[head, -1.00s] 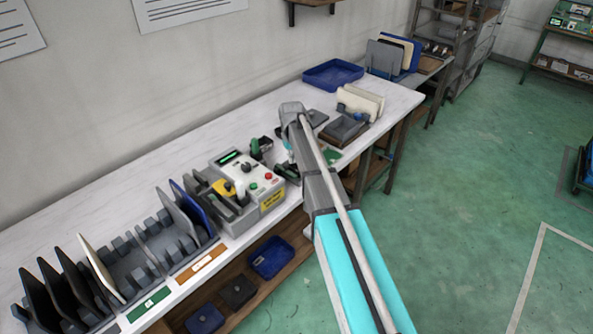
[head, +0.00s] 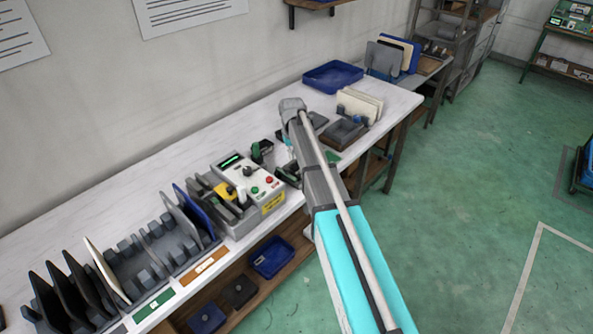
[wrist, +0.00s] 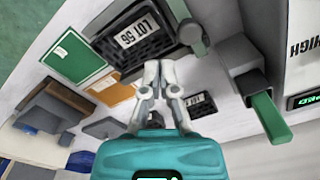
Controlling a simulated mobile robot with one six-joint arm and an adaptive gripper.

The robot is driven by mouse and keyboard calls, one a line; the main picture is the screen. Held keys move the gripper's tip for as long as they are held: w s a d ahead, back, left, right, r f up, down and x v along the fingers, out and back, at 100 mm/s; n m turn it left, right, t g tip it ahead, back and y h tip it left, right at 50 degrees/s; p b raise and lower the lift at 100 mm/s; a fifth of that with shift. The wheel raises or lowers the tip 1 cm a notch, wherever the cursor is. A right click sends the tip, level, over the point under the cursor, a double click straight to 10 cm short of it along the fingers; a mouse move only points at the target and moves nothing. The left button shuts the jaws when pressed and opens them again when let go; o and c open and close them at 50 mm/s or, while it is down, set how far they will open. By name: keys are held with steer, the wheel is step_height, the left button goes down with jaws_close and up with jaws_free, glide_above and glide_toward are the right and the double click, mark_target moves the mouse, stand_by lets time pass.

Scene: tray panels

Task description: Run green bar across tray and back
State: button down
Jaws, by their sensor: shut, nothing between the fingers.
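In the wrist view my gripper (wrist: 160,66) is shut and empty, its fingertips close together above the white bench. A green bar (wrist: 268,117) juts from a dark grey block at the right of that view, apart from the fingers. A dark slotted tray labelled LOT 56 (wrist: 140,42) lies just beyond the fingertips, with a grey-green rounded bar (wrist: 188,22) at its right side. A second labelled dark tray (wrist: 203,106) is partly hidden beside the right finger. In the head view my arm hides the gripper; a dark green upright piece (head: 261,150) stands behind the control box.
The control box (head: 262,186) with knob and buttons stands on the bench left of my arm. Racks of upright panels (head: 160,244) fill the near left. A blue tray (head: 333,75) and a holder with cream panels (head: 361,103) stand farther back. Bare bench (head: 125,172) runs along the wall.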

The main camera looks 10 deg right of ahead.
step_height(320, 180, up, 4)
steer(key=p, duration=0.3)
steer(key=shift+f, duration=0.2)
steer(key=shift+s, duration=0.1)
steer(key=s+d+m, duration=0.1)
steer(key=s, duration=2.7)
steer(key=shift+s+d, duration=0.2)
steer(key=shift+s, duration=0.05)
